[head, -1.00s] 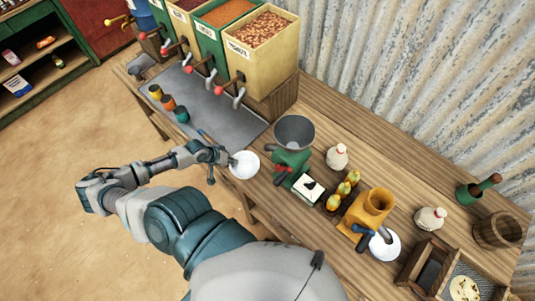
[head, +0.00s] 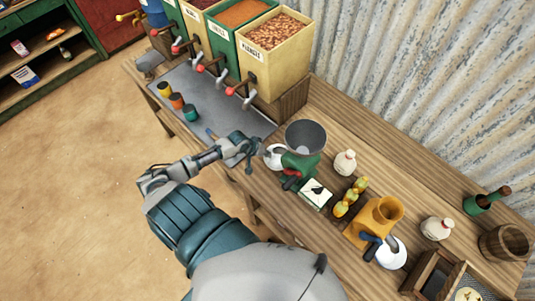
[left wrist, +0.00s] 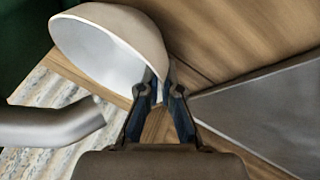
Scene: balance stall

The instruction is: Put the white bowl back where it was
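The white bowl (head: 273,158) is beside the green grinder (head: 301,166), on its left, partly hidden by my gripper and the grinder. My left gripper (head: 259,150) is at the bowl's left edge. In the left wrist view the bowl (left wrist: 112,42) appears tilted, and its rim runs between the two dark fingertips of my gripper (left wrist: 161,85), which are closed on it. I cannot tell whether the bowl touches the table. A grey metal spout (left wrist: 50,125) is close to the bowl at the left. My right gripper is not in view.
A second white bowl (head: 391,254) stands under the orange grinder (head: 374,222). A grey metal sheet (head: 205,95) with several coloured cups lies on the left of the table, below the bins.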

